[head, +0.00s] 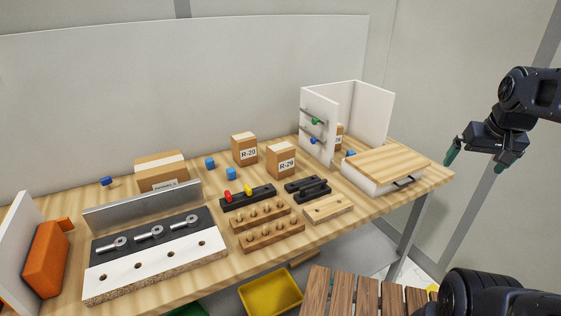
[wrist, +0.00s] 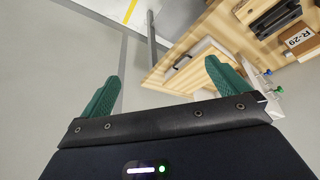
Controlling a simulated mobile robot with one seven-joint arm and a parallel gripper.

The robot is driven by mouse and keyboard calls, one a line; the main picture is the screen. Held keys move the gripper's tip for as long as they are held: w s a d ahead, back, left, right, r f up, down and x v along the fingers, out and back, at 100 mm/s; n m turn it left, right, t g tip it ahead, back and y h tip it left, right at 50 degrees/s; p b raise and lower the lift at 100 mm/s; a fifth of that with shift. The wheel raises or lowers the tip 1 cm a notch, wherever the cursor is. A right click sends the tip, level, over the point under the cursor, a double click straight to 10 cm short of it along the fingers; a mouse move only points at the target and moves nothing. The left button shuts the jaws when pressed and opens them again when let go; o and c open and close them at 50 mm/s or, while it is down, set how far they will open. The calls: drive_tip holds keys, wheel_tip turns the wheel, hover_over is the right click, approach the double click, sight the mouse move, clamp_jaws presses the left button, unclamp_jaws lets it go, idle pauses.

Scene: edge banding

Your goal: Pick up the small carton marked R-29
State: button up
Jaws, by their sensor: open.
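The small carton marked R-29 (head: 281,162) stands upright on the wooden workbench, right of a similar carton marked R-20 (head: 245,149). The R-29 carton also shows at the right edge of the wrist view (wrist: 299,38), partly cut off. My gripper (head: 483,163) is at the far right in the head view, raised beyond the bench's right end and well apart from the carton. Its green fingers are spread wide with nothing between them, as the wrist view also shows (wrist: 160,92).
A white open-sided cabinet (head: 317,132) stands right of the cartons, with a wood-topped drawer box (head: 386,166) beside it. Black holders (head: 248,197) and wooden peg blocks (head: 262,220) lie in front of the cartons. Small blue cubes (head: 210,163) sit nearby. A larger carton (head: 161,172) stands left.

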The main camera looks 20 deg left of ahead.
drive_tip(key=w+a+r+n+g, duration=0.1)
drive_tip(key=w+a+r+n, duration=0.3)
drive_tip(key=w+a, duration=0.8)
drive_tip(key=n+g, duration=0.3)
drive_tip(key=n, duration=0.3)
hover_over(281, 146)
drive_tip(key=f, duration=1.5)
drive_tip(key=shift+a+f, duration=0.2)
drive_tip(key=shift+f, duration=0.15)
drive_tip(key=shift+a+f, duration=0.2)
drive_tip(key=shift+a, duration=0.1)
drive_tip(key=shift+a+f, duration=0.15)
drive_tip(key=shift+f, duration=0.35)
wheel_tip(281, 146, down, 5)
drive_tip(key=shift+r, duration=0.1)
drive_tip(key=shift+d+f, duration=0.2)
drive_tip(key=shift+f, duration=0.65)
drive_tip(key=shift+d+f, duration=0.15)
drive_tip(key=shift+f, duration=0.75)
drive_tip(key=shift+d+f, duration=0.2)
drive_tip(key=shift+f, duration=0.65)
drive_tip(key=shift+c, duration=0.4)
drive_tip(key=c, duration=1.1)
